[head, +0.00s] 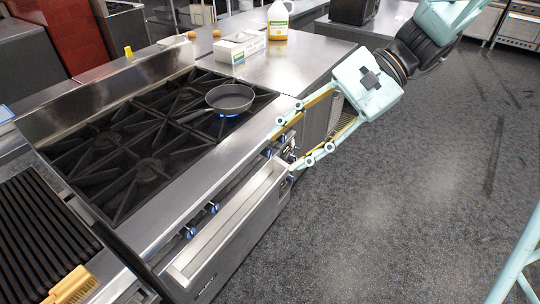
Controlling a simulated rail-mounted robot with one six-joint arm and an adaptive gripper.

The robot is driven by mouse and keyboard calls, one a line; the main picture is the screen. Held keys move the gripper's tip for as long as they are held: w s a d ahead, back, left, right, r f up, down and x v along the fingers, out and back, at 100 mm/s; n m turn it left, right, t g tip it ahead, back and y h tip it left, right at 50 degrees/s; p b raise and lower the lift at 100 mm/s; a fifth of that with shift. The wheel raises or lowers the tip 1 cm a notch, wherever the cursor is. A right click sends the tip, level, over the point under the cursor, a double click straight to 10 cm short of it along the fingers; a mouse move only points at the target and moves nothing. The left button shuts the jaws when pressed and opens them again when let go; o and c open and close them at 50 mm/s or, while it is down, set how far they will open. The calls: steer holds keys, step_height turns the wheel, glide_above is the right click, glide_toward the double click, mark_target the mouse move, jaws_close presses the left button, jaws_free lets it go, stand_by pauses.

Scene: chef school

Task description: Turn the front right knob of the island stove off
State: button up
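The island stove (190,190) has a black grate top and a steel front with a row of knobs. A dark frying pan (230,97) sits on the right side of the grates, with a blue flame (228,115) under its near edge. My gripper (284,150) is open at the right end of the stove front, its two fingers spread around the area of the right-hand knobs. The front right knob is partly hidden by the fingers, and I cannot tell whether they touch it. Two other knobs (212,208) show further left along the front.
A steel counter (310,62) beyond the stove holds a tissue box (239,47) and a bottle of yellow liquid (278,20). A griddle (45,240) with a yellow brush (72,286) is at lower left. The floor (400,210) to the right is clear.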

steer(key=w+a+f+m+t+y, duration=0.1)
steer(key=w+f+m+t+y, duration=0.2)
steer(key=w+f, duration=0.65)
steer(key=w+a+f+m+t+y, duration=0.1)
steer(key=w+f+m+y, duration=0.35)
steer(key=w, duration=0.75)
steer(key=m+t+h+b, duration=0.1)
steer(key=m+t+h, duration=0.1)
steer(key=m+t, duration=0.7)
glide_toward(271, 154)
steer(key=d, duration=0.1)
steer(key=s+d+m+g, duration=0.1)
steer(key=d, duration=0.1)
steer(key=shift+s, duration=0.1)
steer(key=shift+a, duration=0.1)
steer(key=shift+b+x, duration=0.9)
steer(key=shift+x, duration=5.95)
steer(key=shift+c, duration=0.5)
steer(key=c, duration=0.8)
